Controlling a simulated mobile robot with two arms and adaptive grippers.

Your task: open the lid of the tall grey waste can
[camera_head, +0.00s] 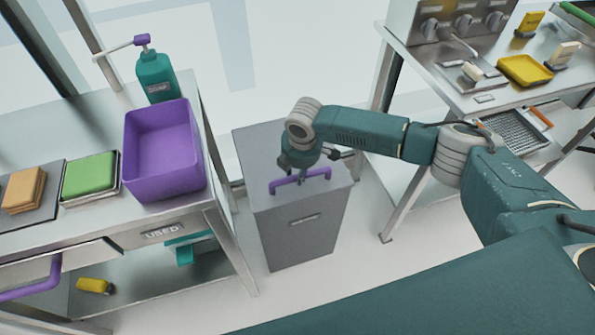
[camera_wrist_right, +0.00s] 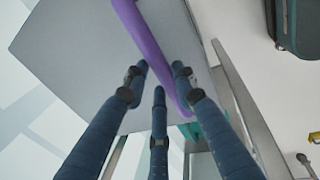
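The tall grey waste can (camera_head: 298,235) stands on the floor between two metal tables, with its flat grey lid (camera_head: 258,150) shut. A purple bar handle (camera_head: 283,184) sits on the lid near its front edge, and the handle also shows in the right wrist view (camera_wrist_right: 145,38). My right gripper (camera_head: 306,172) is over the lid at the handle. In the right wrist view its fingers (camera_wrist_right: 161,76) are spread, with the handle passing between them. I cannot tell whether any finger touches it. My left gripper is out of view.
The left table holds a purple bin (camera_head: 165,180), a teal soap bottle (camera_head: 156,76), a green sponge stack (camera_head: 90,175) and tan sponges (camera_head: 24,190). The right table carries a knobbed metal unit (camera_head: 450,22) and a yellow tray (camera_head: 525,70). Bare floor lies in front of the can.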

